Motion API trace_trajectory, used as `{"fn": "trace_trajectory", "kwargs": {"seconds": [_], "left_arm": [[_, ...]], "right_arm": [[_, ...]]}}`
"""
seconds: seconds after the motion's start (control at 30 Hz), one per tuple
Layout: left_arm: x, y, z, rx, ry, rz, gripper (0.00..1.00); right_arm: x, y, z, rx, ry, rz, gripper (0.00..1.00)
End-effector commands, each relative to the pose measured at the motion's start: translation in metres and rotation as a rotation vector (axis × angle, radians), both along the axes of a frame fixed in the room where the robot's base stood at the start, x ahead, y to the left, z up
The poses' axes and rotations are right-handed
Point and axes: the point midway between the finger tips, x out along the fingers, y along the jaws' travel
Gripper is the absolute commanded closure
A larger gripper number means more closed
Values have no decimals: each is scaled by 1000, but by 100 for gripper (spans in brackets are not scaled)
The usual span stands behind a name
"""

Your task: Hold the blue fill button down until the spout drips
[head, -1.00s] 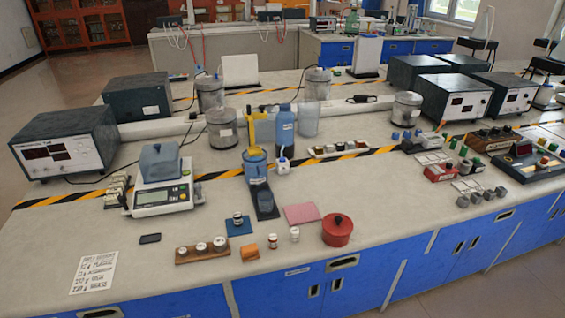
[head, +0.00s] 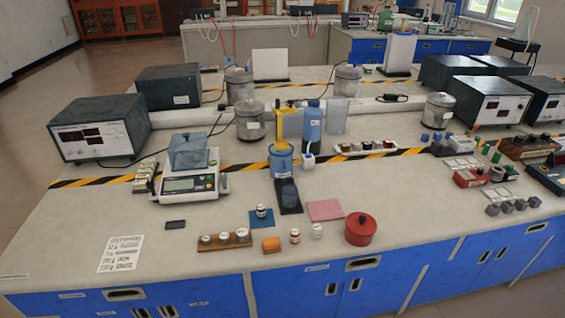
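A dispenser-like stand with a yellow upper part (head: 289,124) and a blue container (head: 281,161) stands in the middle of the bench. A dark base with a dark translucent cup (head: 289,194) sits in front of it. A tall blue bottle (head: 311,123) stands behind, and a small white bottle with a blue top (head: 308,160) stands to the right. I cannot make out a blue fill button or the spout's tip at this size, nor any drip. Neither of my grippers is in the head view.
A balance (head: 190,184) stands left of the dispenser. Lidded jars (head: 250,121) stand behind.

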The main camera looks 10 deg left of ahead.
Motion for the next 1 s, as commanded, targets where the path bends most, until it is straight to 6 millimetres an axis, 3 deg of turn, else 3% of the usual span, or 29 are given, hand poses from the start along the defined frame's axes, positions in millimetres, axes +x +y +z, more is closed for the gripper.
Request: {"fn": "trace_trajectory", "kwargs": {"seconds": [0.4,0.7,1.0], "left_arm": [[0,1,0,1,0,0,64],[0,1,0,1,0,0,64],[0,1,0,1,0,-1,64]], "right_arm": [[1,0,0,0,-1,0,64],[1,0,0,0,-1,0,100],[1,0,0,0,0,0,100]]}}
